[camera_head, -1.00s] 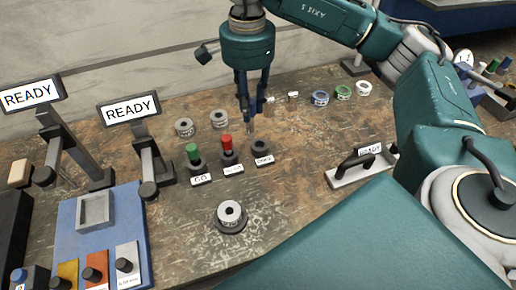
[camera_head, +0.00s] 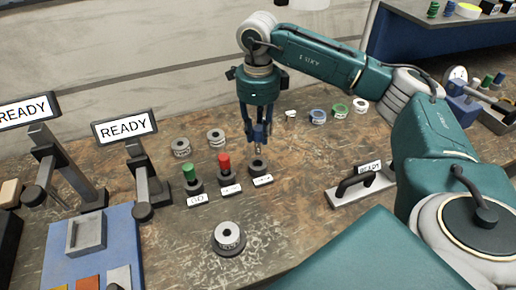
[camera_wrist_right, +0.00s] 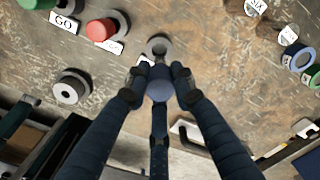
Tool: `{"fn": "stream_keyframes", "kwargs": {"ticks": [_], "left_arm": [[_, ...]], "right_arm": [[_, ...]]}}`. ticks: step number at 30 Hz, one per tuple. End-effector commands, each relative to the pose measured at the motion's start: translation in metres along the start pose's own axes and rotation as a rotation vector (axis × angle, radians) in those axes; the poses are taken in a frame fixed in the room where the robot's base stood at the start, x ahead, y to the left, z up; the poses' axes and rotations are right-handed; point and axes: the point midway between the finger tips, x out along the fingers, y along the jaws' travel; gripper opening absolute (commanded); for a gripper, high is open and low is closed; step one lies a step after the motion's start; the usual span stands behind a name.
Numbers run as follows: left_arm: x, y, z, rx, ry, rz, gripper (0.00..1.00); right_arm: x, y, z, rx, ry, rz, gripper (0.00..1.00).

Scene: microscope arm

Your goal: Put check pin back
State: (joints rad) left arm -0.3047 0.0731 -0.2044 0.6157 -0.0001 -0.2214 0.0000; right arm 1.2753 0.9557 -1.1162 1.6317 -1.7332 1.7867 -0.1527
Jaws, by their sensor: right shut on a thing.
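The check pin (camera_wrist_right: 160,86) is between the fingertips of my right gripper (camera_wrist_right: 158,88). It shows as a blue-grey round end in the right wrist view. In the head view my right gripper (camera_head: 257,138) points down over the dark ring-shaped holder (camera_head: 258,168) at the right end of a row of three. A small metallic tip shows under the fingers, at or just above the holder's hole; contact cannot be told. In the right wrist view the holder (camera_wrist_right: 159,47) shows an open hole beyond the pin. My left gripper is not in view.
Beside the holder stand a red-topped pin (camera_head: 224,163) and a green-topped pin (camera_head: 189,173) in holders. A ring on a dark base (camera_head: 228,236) is in front. A tray with a black handle (camera_head: 360,188) is at right.

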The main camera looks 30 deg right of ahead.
Motion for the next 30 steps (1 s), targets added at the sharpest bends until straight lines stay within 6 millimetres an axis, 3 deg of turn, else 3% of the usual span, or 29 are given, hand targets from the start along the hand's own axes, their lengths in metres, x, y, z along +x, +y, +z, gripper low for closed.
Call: {"fn": "stream_keyframes", "kwargs": {"ticks": [3, 16, 29, 30], "left_arm": [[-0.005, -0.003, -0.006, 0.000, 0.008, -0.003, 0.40], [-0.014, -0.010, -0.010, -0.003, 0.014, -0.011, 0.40], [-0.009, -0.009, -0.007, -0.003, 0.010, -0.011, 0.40], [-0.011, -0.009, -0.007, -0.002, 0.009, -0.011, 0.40]], "right_arm": [[0.019, 0.001, -0.001, -0.001, 0.001, 0.001, 0.00], [0.069, 0.001, 0.000, -0.001, 0.000, 0.002, 0.00], [0.077, 0.000, 0.000, -0.002, -0.002, 0.000, 0.00], [0.076, 0.000, 0.000, -0.002, -0.001, 0.000, 0.32]]}}
